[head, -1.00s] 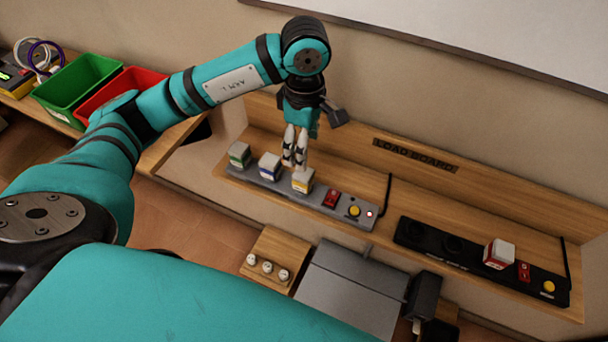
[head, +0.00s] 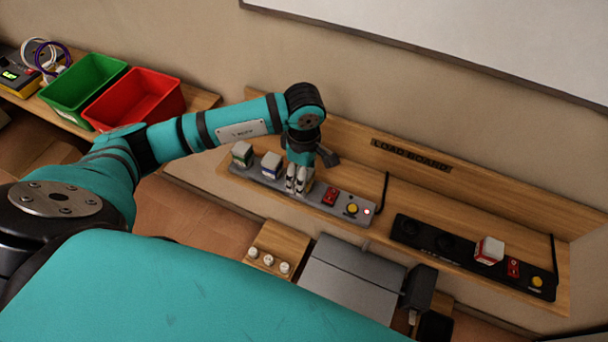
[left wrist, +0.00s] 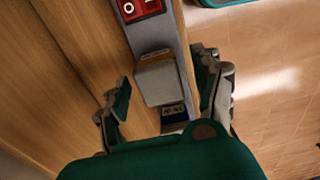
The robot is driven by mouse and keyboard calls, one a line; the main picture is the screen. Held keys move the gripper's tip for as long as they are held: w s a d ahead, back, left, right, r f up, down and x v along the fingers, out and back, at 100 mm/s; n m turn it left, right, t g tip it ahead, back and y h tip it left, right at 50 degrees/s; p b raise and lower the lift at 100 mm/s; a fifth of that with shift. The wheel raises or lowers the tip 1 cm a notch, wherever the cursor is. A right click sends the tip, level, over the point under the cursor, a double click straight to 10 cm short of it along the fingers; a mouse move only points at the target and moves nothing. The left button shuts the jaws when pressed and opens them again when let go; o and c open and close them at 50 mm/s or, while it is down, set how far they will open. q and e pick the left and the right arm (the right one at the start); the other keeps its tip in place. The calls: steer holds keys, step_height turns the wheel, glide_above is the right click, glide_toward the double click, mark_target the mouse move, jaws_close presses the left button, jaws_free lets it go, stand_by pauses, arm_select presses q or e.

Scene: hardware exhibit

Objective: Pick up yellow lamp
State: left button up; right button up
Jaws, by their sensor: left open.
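The yellow lamp, a pale cube with a yellow band, sits on the grey power strip (head: 268,183), next to the red switch. In the head view my left gripper (head: 297,186) hides most of it. The lamp (left wrist: 160,82) shows in the left wrist view between the open fingers of my left gripper (left wrist: 164,90), with visible gaps on both sides. The blue-banded lamp (head: 271,165) and the green-banded lamp (head: 242,154) stand to its left on the same strip. My right gripper is not in view.
A red switch (head: 331,197) and yellow button (head: 352,209) are right of the lamp. A black strip (head: 430,238) holds a red-banded lamp (head: 489,250). Green (head: 84,84) and red (head: 136,97) bins stand at left. The wooden backboard rises behind the strips.

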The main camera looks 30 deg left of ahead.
arm_select(q)
steer(key=c, duration=1.3)
steer(key=shift+r, duration=0.2)
steer(key=shift+r, duration=0.2)
steer(key=r+b, duration=0.2)
steer(key=shift+s+r, duration=0.2)
steer(key=shift+r, duration=0.15)
steer(key=s, duration=0.5)
steer(key=s+d+r+b, duration=0.1)
steer(key=s, duration=0.4)
steer(key=s+d+b, duration=0.1)
steer(key=s, duration=0.4)
steer(key=shift+s+d+r, duration=0.1)
steer(key=shift+s+r, duration=0.15)
steer(key=shift+r, duration=0.1)
